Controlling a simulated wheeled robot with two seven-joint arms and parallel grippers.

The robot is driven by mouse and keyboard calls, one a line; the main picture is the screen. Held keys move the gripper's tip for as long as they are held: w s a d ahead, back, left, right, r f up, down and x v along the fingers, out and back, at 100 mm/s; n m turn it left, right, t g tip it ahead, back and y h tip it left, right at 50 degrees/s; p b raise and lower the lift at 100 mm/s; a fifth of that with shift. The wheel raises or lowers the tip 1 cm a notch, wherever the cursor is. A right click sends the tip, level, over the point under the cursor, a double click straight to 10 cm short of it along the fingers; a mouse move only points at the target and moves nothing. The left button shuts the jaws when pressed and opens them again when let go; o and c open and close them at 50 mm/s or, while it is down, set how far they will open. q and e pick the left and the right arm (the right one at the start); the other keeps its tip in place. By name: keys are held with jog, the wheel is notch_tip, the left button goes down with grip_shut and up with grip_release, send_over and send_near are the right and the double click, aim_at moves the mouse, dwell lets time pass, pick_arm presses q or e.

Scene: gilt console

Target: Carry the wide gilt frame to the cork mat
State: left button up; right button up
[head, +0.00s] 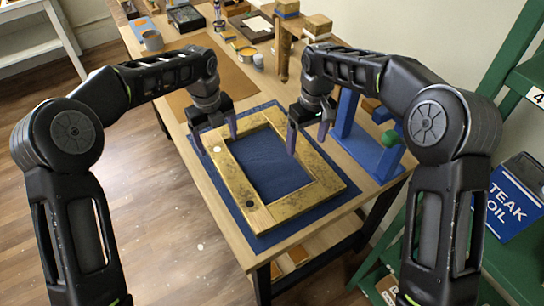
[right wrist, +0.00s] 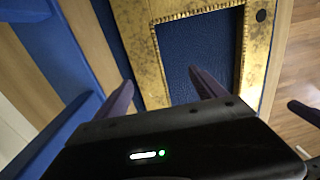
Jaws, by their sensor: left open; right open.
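The wide gilt frame (head: 325,176), a speckled gold rectangle with an open middle, lies flat on a blue mat (head: 290,234) on the table. The cork mat (head: 229,73) is the bare brown sheet farther back. My left gripper (head: 217,142) is open above the frame's left side, near its far corner. My right gripper (head: 307,146) is open at the right side, one finger over the opening and one outside. In the right wrist view the frame's side (right wrist: 150,62) shows between these fingers (right wrist: 160,92). Contact cannot be told.
A blue stand (head: 365,150) with a green ball (head: 390,138) is close to the right of my right gripper. A green shelf (head: 515,80) is at right.

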aim_at(223, 158)
pick_arm(q)
jog(key=shift+d+r+m, duration=0.35)
jog(key=shift+d+m, duration=0.05)
pick_arm(e)
jog(key=shift+w+d+r+h, duration=0.15)
jog(key=shift+w+d, duration=0.2)
jog(key=shift+d, duration=0.1)
jog(key=shift+w+d+r+h, duration=0.15)
jog(key=shift+w+d, duration=0.15)
jog(key=shift+d, duration=0.15)
pick_arm(q)
jog(key=shift+s+a, duration=0.1)
jog(key=shift+f, duration=0.1)
pick_arm(e)
jog(key=shift+f, duration=0.1)
pick_arm(q)
jog(key=shift+f, duration=3.8)
pick_arm(e)
jog(key=shift+f, duration=3.85)
pick_arm(q)
grip_shut()
pick_arm(e)
grip_shut()
pick_arm(q)
jog(key=shift+r, duration=0.1)
pick_arm(e)
jog(key=shift+r, duration=0.1)
